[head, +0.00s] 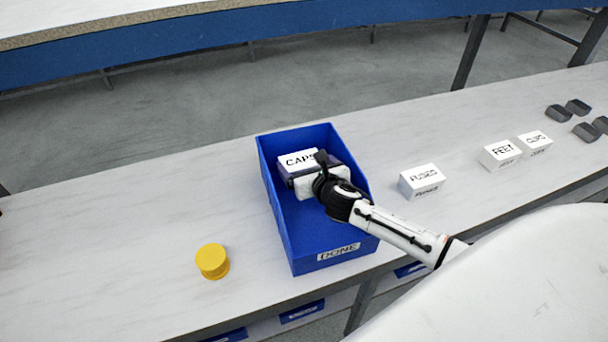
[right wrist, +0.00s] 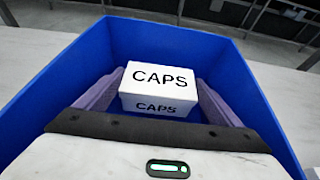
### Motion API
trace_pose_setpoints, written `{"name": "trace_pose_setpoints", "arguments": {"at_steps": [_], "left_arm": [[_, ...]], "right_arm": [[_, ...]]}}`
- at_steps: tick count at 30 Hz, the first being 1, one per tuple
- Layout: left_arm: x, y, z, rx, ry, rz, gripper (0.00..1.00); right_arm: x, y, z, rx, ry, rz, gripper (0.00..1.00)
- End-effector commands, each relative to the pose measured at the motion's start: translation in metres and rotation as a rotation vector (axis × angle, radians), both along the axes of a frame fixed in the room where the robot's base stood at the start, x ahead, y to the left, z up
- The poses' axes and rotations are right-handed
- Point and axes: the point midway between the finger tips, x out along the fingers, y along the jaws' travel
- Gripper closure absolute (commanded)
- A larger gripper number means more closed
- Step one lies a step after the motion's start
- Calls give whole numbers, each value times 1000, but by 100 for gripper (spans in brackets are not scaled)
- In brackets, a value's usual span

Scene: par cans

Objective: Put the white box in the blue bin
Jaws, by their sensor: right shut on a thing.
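The white box labelled CAPS (head: 297,159) is inside the blue bin (head: 309,240), toward its far end. The bin stands on the table with a DONE label on its near wall. My right gripper (head: 314,168) reaches into the bin and is shut on the CAPS box. In the right wrist view the box (right wrist: 158,88) sits between the two purple-grey fingers, with the bin's blue walls (right wrist: 75,75) around it. Whether the box touches the bin floor cannot be told. My left gripper is not in view.
White boxes labelled FUSES (head: 421,181), FEET (head: 500,155) and another (head: 535,144) stand to the right. Several dark grey pieces (head: 577,107) lie at the far right. A yellow round stack (head: 212,261) stands left of the bin.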

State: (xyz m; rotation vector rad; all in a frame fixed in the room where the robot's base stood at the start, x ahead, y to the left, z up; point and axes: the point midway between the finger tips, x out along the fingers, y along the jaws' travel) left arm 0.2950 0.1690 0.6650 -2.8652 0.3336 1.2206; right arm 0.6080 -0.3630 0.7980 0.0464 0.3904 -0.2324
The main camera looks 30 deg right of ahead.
Motion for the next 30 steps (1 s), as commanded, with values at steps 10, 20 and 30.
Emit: {"name": "trace_pose_setpoints", "arguments": {"at_steps": [10, 20, 30], "left_arm": [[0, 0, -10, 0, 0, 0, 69], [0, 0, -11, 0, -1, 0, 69], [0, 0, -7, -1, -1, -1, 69]], "right_arm": [[0, 0, -30, 0, 1, 0, 38], [-1, 0, -33, 0, 2, 0, 0], [-8, 2, -27, -1, 2, 2, 0]]}}
